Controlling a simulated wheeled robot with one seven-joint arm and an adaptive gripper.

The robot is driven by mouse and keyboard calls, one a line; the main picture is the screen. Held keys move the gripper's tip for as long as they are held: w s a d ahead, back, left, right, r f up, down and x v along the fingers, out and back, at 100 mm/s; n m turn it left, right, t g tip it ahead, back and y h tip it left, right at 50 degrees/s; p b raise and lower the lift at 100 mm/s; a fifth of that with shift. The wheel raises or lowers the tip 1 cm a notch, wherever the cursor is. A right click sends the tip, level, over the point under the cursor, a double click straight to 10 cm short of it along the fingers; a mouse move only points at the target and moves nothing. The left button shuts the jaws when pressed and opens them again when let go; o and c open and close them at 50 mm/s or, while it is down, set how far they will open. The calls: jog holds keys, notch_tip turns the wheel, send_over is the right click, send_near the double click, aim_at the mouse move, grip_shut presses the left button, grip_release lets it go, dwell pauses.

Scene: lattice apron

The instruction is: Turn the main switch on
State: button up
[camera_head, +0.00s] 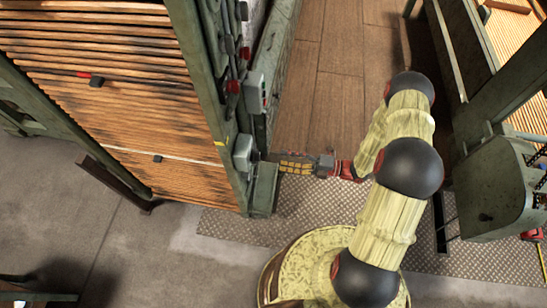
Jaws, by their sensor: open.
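Several control fittings are mounted on the end post of the green machine frame. A pale grey box (243,152) sits low on the post, and a taller grey box with small red and dark parts (256,93) sits above it. I cannot tell which one is the main switch, or its position. My gripper (270,158) reaches left at the level of the lower box, with its tip close to that box's right side. Whether it touches is unclear. The fingers are small and partly lost against the dark frame; I see nothing held.
The slatted wooden panel (110,100) fills the left, edged by the green post (205,80). A green box-like foot (263,190) stands just below my gripper. Another green machine (500,190) stands at the right. Plank floor (335,70) lies open between them, with metal plate (225,222) nearer.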

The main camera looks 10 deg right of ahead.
jog(key=shift+v, duration=1.3)
